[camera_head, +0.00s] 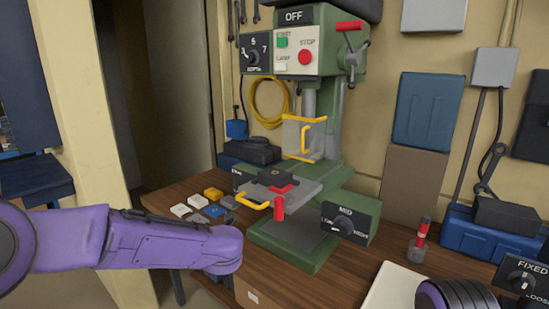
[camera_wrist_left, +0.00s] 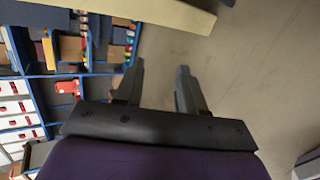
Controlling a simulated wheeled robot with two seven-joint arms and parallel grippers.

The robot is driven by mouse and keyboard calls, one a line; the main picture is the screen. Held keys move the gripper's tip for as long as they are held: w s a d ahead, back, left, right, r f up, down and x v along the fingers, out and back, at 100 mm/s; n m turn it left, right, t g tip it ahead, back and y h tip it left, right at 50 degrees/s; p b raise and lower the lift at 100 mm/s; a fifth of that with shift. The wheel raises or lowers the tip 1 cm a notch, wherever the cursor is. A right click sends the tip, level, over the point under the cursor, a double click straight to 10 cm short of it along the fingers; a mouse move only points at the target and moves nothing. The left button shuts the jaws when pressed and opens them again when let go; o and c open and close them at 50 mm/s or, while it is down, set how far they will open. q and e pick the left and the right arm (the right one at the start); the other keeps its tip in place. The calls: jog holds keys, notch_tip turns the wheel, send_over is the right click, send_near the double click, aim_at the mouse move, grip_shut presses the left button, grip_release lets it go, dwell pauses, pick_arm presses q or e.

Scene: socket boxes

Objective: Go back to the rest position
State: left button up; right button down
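My left arm (camera_head: 150,240) comes in from the left in the head view, purple, and ends in front of the workbench (camera_head: 350,280). Its gripper is not clearly visible there. In the left wrist view my left gripper (camera_wrist_left: 157,70) has its two grey fingers apart, with nothing between them and floor beyond. At the bottom right of the head view a dark ribbed, purple-edged part (camera_head: 458,294) looks like part of my right arm. My right gripper is out of view.
A green drill press (camera_head: 320,150) stands on the bench. Small white, yellow, blue and grey blocks (camera_head: 197,201) lie left of it. A red-topped cylinder (camera_head: 420,238) stands at right. In the wrist view, blue-framed shelves (camera_wrist_left: 75,50) are at left and floor (camera_wrist_left: 250,80) is clear.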

pick_arm(q)
jog(key=s+a+f+m+h, duration=0.1)
jog(key=s+f+m, duration=0.35)
jog(key=f, duration=0.25)
jog(key=s+a+f+m+t+h, duration=0.1)
jog(key=s+f+m, duration=0.2)
jog(key=f+m, duration=0.35)
jog(key=s+f+m+h, duration=0.2)
jog(key=s+f+m, duration=0.2)
jog(key=f, duration=0.4)
jog(key=s+a+f+m+g, duration=0.2)
jog(key=s+f, duration=0.2)
jog(key=s, duration=0.5)
jog(key=s+a+f+m+g+h, duration=0.1)
jog(key=s+f, duration=0.4)
jog(key=s, duration=0.5)
jog(key=s+a+f+m+g, duration=0.3)
jog(key=s+f+m, duration=0.1)
jog(key=s, duration=0.6)
jog(key=shift+f, duration=0.5)
jog(key=shift+w+a, duration=0.1)
